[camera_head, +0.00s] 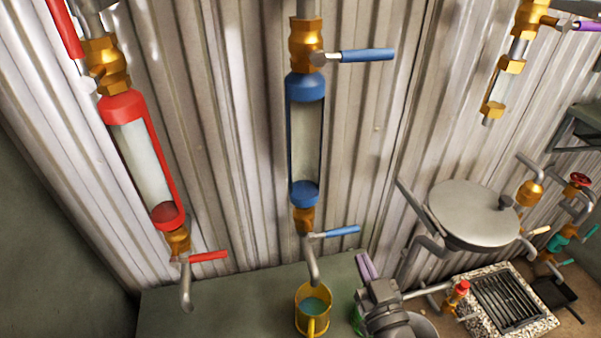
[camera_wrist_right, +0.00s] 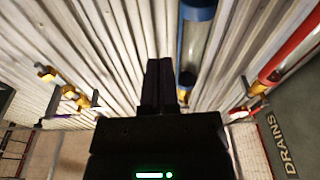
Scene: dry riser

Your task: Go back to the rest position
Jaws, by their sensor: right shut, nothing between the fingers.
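My right gripper (camera_head: 363,262) is at the bottom of the head view, to the right of the yellow mug (camera_head: 311,306). In the right wrist view its dark fingers (camera_wrist_right: 159,70) are together with nothing between them, pointing towards the corrugated wall. It is apart from the blue-capped sight glass (camera_head: 305,140), which also shows in the wrist view (camera_wrist_right: 197,40). My left gripper is in neither view.
A red-capped sight glass (camera_head: 145,158) hangs at the left. The mug, holding bluish liquid, stands on the green bench (camera_head: 220,300) under the blue line's spout. A round grey lid (camera_head: 473,212), a grated drain (camera_head: 505,302) and several valves are at the right.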

